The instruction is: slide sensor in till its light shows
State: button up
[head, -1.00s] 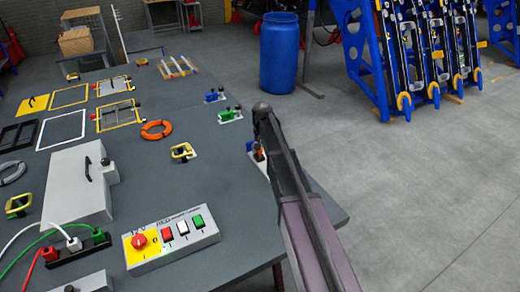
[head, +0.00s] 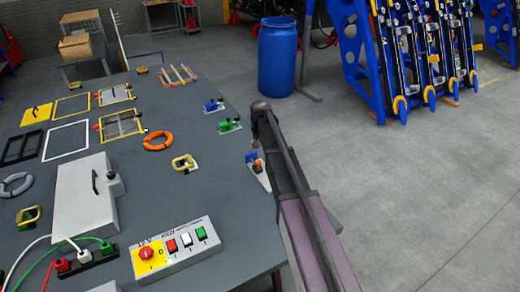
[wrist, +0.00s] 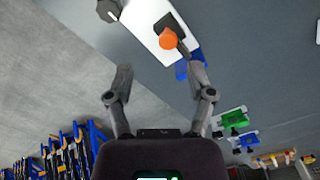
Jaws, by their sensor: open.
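A white plate (wrist: 155,28) lies at the table's edge in the wrist view, with an orange cylindrical part (wrist: 168,39) on a black block and a blue part (wrist: 183,70) beside it. I take this to be the sensor mount; I cannot tell which piece is the sensor, and I make out no lit light. In the head view the plate (head: 261,176) shows beside my arm, with the blue part (head: 251,156) at its far end. My gripper (wrist: 160,80) is open and empty, its fingers spread below the orange part in the picture.
A green fixture (head: 229,125) and a blue fixture (head: 213,105) stand farther along the table edge. A yellow clamp-like piece (head: 184,163) and a switch panel (head: 175,249) lie to the left.

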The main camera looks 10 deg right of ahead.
jog(key=shift+r+p, duration=2.65)
jog(key=shift+r, duration=0.25)
jog(key=s+f+n+b, duration=0.1)
jog(key=s+f+b, duration=0.4)
jog(key=s, duration=0.4)
jog(key=s+f+n+b, duration=0.1)
jog(key=s+f+b, duration=0.4)
jog(key=s, duration=0.4)
jog(key=s+f+n+b, duration=0.1)
jog(key=s+f+b, duration=0.4)
jog(key=s, duration=0.4)
jog(key=shift+a, duration=0.1)
jog(key=shift+s+f+n+b, duration=0.3)
jog(key=shift+s+f+b, duration=0.05)
jog(key=shift+s, duration=0.45)
